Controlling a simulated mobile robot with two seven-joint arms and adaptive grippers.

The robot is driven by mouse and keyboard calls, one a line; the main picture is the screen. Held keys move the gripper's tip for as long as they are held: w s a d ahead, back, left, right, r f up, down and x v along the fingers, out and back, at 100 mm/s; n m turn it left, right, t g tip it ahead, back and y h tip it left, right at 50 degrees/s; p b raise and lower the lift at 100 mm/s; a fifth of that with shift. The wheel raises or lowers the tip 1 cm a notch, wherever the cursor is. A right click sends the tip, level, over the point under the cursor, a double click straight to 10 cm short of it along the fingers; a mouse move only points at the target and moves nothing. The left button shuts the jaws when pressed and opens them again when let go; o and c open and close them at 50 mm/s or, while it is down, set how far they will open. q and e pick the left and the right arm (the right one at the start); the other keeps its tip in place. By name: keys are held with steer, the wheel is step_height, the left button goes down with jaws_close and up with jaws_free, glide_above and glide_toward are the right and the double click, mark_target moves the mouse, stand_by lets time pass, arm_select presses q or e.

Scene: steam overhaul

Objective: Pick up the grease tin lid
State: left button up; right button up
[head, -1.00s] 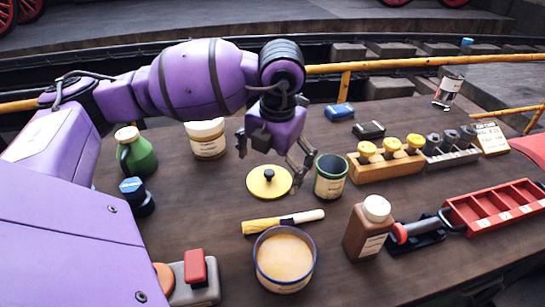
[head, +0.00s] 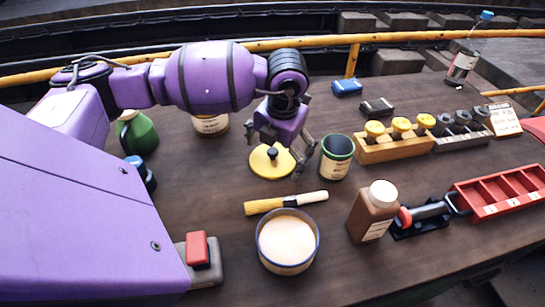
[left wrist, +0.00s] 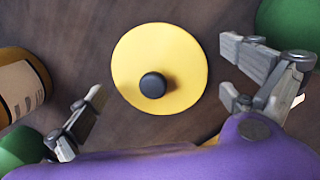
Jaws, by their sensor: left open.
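The grease tin lid is a round yellow disc (head: 262,164) with a black knob, lying flat on the brown table near its middle. It also shows in the left wrist view (left wrist: 181,62), with the knob (left wrist: 153,86) at its lower middle. My left gripper (head: 276,153) is open above the lid and empty. In the left wrist view its two fingers (left wrist: 168,92) stand wide apart, one on each side of the knob. The fingers look clear of the lid. My right gripper does not show.
A green-rimmed tin (head: 336,158) stands close right of the lid. A brush (head: 286,202) and a round open tub (head: 287,243) lie nearer. A white-and-tan jar (head: 210,124) and green bottle (head: 140,134) stand left. A brown bottle (head: 372,214) and red tray (head: 503,191) are right.

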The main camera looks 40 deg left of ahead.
arm_select(q)
steer(key=c, duration=0.8)
steer(key=shift+s, duration=0.1)
steer(key=c, duration=1)
